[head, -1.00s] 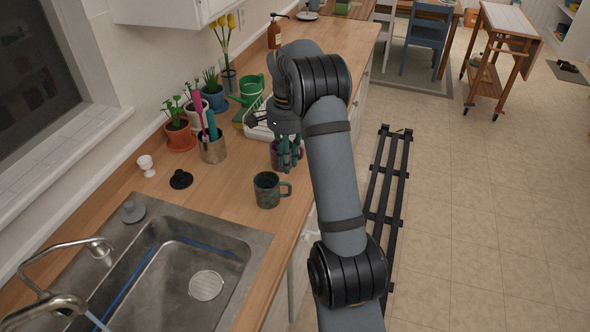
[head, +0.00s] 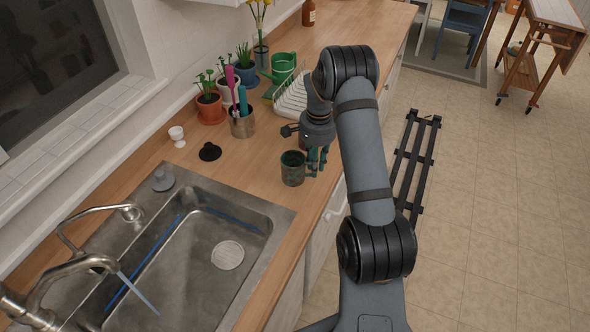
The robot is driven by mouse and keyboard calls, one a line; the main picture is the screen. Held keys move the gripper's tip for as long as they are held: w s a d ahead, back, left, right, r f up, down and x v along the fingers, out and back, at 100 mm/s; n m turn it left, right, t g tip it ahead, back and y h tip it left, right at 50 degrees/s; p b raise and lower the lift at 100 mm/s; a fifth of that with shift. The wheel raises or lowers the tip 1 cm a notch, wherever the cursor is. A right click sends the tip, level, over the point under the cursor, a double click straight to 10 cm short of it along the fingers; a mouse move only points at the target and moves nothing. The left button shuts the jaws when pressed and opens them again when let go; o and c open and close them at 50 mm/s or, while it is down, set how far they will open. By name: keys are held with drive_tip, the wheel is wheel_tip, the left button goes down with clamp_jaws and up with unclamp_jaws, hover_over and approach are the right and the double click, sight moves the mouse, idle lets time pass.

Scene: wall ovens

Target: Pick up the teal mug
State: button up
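The teal mug (head: 293,169) is dark and speckled. It stands upright on the wooden counter, near the sink's back right corner. My gripper (head: 316,168) points down just right of the mug, at the side where its handle is. The fingers hide the handle, and I cannot tell whether they are around it, touching it or apart from it. Whether the fingers are open or shut is too small to make out.
A white dish rack (head: 291,98) stands behind the gripper. A metal utensil holder (head: 242,123), potted plants (head: 209,106) and a black stopper (head: 210,152) are to the left. The sink (head: 200,260) lies in front. The counter's edge is close on the right.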

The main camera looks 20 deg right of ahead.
drive_tip(key=shift+c, duration=1)
clamp_jaws()
